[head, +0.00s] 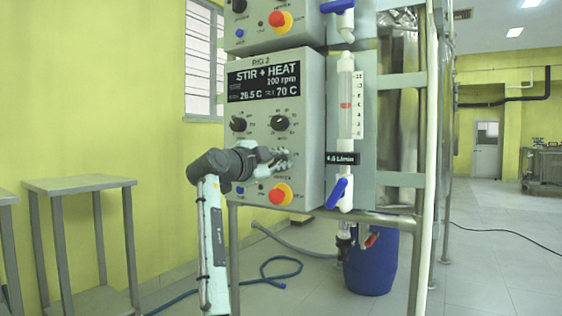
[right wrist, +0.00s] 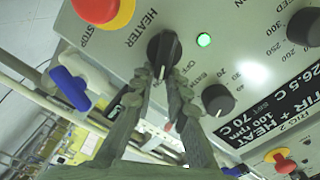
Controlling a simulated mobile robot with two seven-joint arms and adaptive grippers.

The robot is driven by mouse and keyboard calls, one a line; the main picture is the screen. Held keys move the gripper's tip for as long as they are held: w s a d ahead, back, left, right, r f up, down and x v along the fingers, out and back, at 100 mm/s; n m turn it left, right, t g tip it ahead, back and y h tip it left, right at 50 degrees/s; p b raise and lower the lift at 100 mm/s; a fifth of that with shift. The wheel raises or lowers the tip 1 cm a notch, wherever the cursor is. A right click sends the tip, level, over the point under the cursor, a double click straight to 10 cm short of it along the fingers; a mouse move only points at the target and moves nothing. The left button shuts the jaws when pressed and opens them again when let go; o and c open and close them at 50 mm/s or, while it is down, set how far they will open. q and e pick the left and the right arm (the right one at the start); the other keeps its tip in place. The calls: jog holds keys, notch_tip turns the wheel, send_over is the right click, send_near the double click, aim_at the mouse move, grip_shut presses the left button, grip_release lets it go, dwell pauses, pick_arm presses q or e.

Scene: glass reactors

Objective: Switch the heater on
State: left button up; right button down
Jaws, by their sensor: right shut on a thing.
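The control box (head: 310,95) labelled RIG 2 has a display (head: 264,82) reading STIR + HEAT, 100 rpm, 26.5 C and 70 C. In the right wrist view, the black heater knob (right wrist: 163,46) stands beside the word HEATER, with a pale pointer line. My right gripper (right wrist: 165,76) is shut on this knob, one finger on each side. A small green lamp (right wrist: 204,40) is lit beside the knob. My left gripper is not in view.
A red stop button on a yellow base (head: 281,194) sits just below my gripper. Two black knobs (head: 238,124) (head: 280,122) are above it. A blue-handled valve (head: 338,192) and a glass level tube (head: 345,98) are to the right. A grey stand (head: 80,184) is at left.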

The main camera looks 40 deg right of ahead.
jog(key=shift+d+r, duration=0.1)
jog(key=c, duration=1.6)
grip_release()
jog(key=shift+w, duration=0.1)
jog(key=shift+o, duration=0.5)
jog(key=v, duration=1.2)
